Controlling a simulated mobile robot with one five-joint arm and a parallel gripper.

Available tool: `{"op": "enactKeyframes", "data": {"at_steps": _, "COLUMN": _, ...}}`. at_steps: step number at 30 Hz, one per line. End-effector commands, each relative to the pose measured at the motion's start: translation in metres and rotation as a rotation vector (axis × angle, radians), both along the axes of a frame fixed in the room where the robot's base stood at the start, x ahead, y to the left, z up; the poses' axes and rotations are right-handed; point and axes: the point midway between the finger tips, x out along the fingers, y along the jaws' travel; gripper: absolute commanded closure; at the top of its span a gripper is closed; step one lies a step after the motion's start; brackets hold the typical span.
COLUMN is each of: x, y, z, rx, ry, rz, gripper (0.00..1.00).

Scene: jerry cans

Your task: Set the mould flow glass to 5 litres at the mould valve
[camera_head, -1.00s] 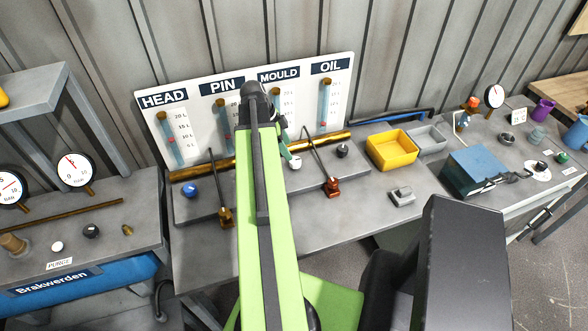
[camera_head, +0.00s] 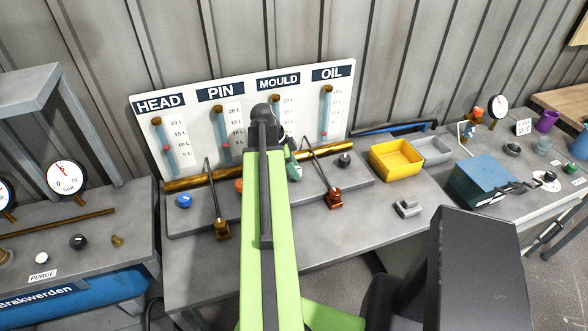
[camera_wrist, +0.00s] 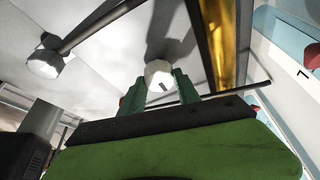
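The gauge board (camera_head: 250,112) stands against the wall with HEAD, PIN, MOULD and OIL glasses. The MOULD glass (camera_head: 277,103) is mostly behind my arm; its scale shows beside it, but I cannot read its float level. My gripper (camera_head: 293,168), with green fingers, is low in front of the MOULD glass. In the wrist view, a white round knob with a dark mark (camera_wrist: 160,74) sits at and between the fingertips of my gripper (camera_wrist: 160,86). I cannot tell whether the fingers press on it. In the head view the knob is largely hidden by the fingers.
A brass pipe (camera_head: 208,176) runs along the board's foot. Levers with a brass base (camera_head: 222,230) and a copper base (camera_head: 335,198) flank my arm. A blue knob (camera_head: 184,201), black knob (camera_head: 344,160) and yellow bin (camera_head: 396,160) are near.

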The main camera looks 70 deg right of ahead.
Motion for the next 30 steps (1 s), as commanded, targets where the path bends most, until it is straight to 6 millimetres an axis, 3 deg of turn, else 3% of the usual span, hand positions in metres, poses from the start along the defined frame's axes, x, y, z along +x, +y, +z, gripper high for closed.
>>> {"op": "enactKeyframes", "data": {"at_steps": 1, "x": -0.0003, "y": 0.0003, "z": -0.0001, "rx": 0.001, "ry": 0.0, "rz": 0.0, "gripper": 0.79}}
{"op": "enactKeyframes", "data": {"at_steps": 6, "x": -0.0005, "y": 0.0004, "z": -0.0001, "rx": 0.002, "ry": 0.001, "rz": -0.001, "gripper": 1.0}}
{"op": "enactKeyframes", "data": {"at_steps": 11, "x": -0.0018, "y": 0.0026, "z": -0.0003, "rx": 0.001, "ry": -0.001, "rz": 0.061, "gripper": 1.0}}
{"op": "enactKeyframes", "data": {"at_steps": 19, "x": -0.0036, "y": 0.0039, "z": -0.0003, "rx": 0.001, "ry": 0.0, "rz": 0.366, "gripper": 1.0}}
{"op": "enactKeyframes", "data": {"at_steps": 29, "x": -0.0031, "y": 0.0026, "z": -0.0005, "rx": 0.004, "ry": 0.001, "rz": 0.405, "gripper": 1.0}}
{"op": "enactKeyframes", "data": {"at_steps": 30, "x": -0.0031, "y": 0.0027, "z": -0.0005, "rx": 0.004, "ry": 0.001, "rz": 0.405, "gripper": 0.6}}
